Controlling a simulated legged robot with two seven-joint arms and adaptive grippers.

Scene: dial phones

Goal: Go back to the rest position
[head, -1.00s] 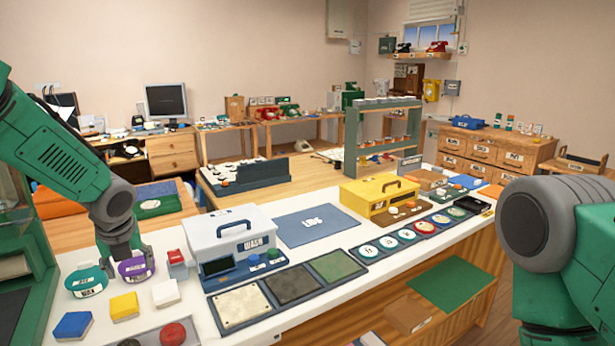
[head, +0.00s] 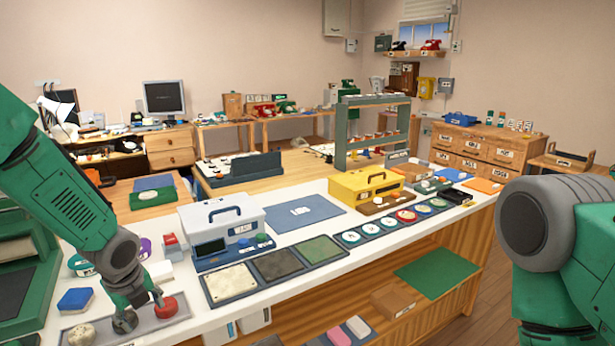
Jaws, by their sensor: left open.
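My left gripper (head: 138,303) is open and points down at the lower left of the head view, over a grey tray (head: 190,317) at the near edge of the white counter. A red round piece (head: 166,307) is beside its right finger and a dark round piece (head: 125,322) is just below it. I cannot tell whether the fingers touch them. A cream round piece (head: 82,335) lies further left. My left forearm hides part of the counter, including some of the purple jar (head: 143,247). My right arm shows at the right edge, but its gripper is out of view.
Near the left arm are a blue block (head: 75,300), a teal jar (head: 82,265) and a red-and-white item (head: 172,246). The white case (head: 222,222) and pad tray (head: 275,264) stand to the right. The yellow case (head: 365,190) is farther back.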

